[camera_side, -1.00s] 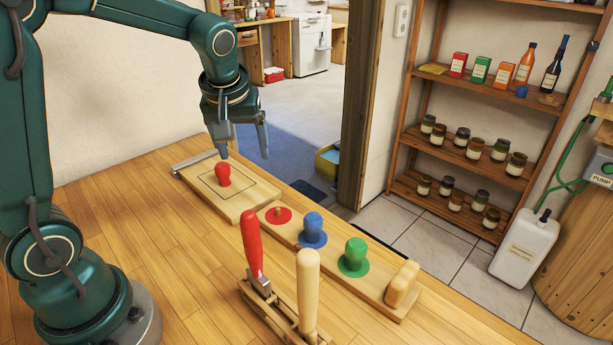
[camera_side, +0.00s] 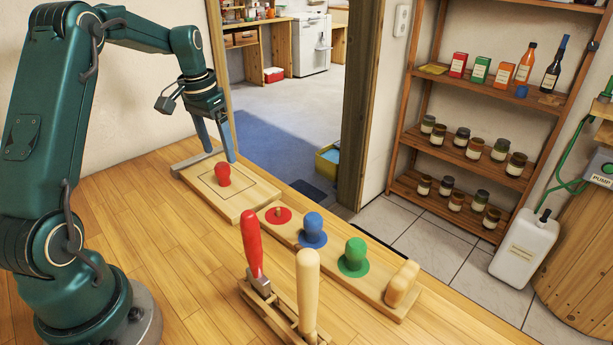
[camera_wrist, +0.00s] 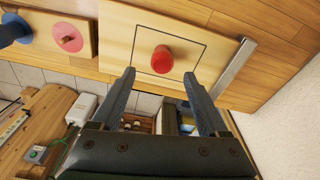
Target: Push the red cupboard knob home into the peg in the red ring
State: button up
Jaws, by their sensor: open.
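The red knob (camera_side: 223,174) stands upright on a light wooden board (camera_side: 255,198), inside a drawn black square. It also shows in the wrist view (camera_wrist: 162,60), ahead of and roughly between my fingertips. My gripper (camera_side: 218,157) is open and empty, just behind the knob in the side view and apart from it. Its two fingers also show in the wrist view (camera_wrist: 158,76). The red ring (camera_side: 286,216) with a bare wooden peg (camera_side: 278,212) in it is on the peg strip (camera_side: 335,265), to the right of the board. The ring also shows in the wrist view (camera_wrist: 62,37).
A blue knob (camera_side: 313,226) and a green knob (camera_side: 354,254) stand in their rings on the strip, with a wooden block (camera_side: 402,283) at its end. A lever clamp with a red handle (camera_side: 250,243) stands in front. A metal bar (camera_side: 195,159) edges the board. The left tabletop is clear.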

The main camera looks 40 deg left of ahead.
aim_at(222, 164)
jog(key=shift+w+a+f, duration=0.1)
jog(key=shift+f, duration=1.2)
jog(key=shift+w+a+f, duration=0.1)
jog(key=shift+f, duration=1.2)
grip_shut()
